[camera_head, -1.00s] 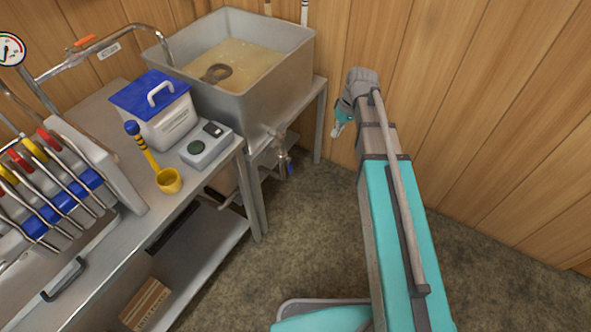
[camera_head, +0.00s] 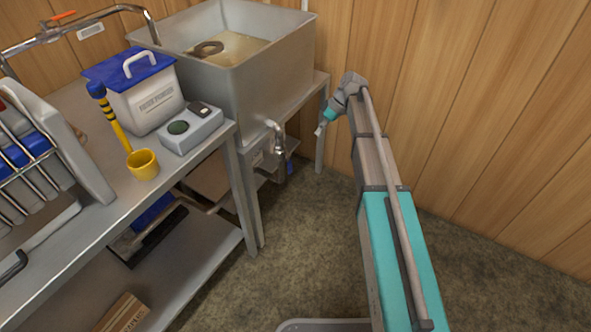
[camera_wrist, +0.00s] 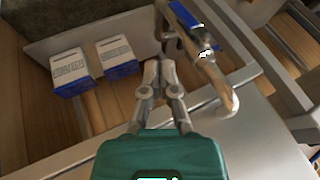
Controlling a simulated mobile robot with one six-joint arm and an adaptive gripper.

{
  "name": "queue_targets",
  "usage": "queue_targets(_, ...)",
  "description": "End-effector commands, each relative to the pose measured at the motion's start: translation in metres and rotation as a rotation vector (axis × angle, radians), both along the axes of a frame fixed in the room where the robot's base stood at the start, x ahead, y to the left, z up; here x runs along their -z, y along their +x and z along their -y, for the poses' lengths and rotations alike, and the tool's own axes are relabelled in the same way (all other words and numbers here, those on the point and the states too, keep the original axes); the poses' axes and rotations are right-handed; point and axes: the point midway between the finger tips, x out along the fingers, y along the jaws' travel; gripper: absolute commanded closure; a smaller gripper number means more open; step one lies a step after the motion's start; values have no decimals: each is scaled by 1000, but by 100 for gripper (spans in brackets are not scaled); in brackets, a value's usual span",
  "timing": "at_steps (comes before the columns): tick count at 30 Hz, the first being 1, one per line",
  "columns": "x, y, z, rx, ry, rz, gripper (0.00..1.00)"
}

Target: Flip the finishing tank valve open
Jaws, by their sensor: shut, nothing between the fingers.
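The finishing tank (camera_head: 275,85) is a grey steel basin holding amber liquid, on a metal stand by the wall. In the wrist view my gripper (camera_wrist: 161,76) is shut and empty. The blue handle (camera_wrist: 207,47) and curved metal spout (camera_wrist: 222,82) lie just right of the fingertips there; whether they touch is unclear.
Blue-and-white boxes (camera_wrist: 70,73) stand below the valve. Open floor lies right of the stand, before the wooden wall.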

Motion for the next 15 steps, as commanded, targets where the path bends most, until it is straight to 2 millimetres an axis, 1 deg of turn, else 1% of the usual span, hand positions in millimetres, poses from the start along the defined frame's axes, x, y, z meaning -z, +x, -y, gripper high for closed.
queue_targets(1, 14, 8, -2, -17, 13, 6, 100)
queue_targets(4, 21, 15, -4, -46, 36, 17, 100)
queue_targets(8, 25, 19, -6, -67, 54, 26, 100)
queue_targets(15, 23, 20, -7, -73, 58, 29, 100)
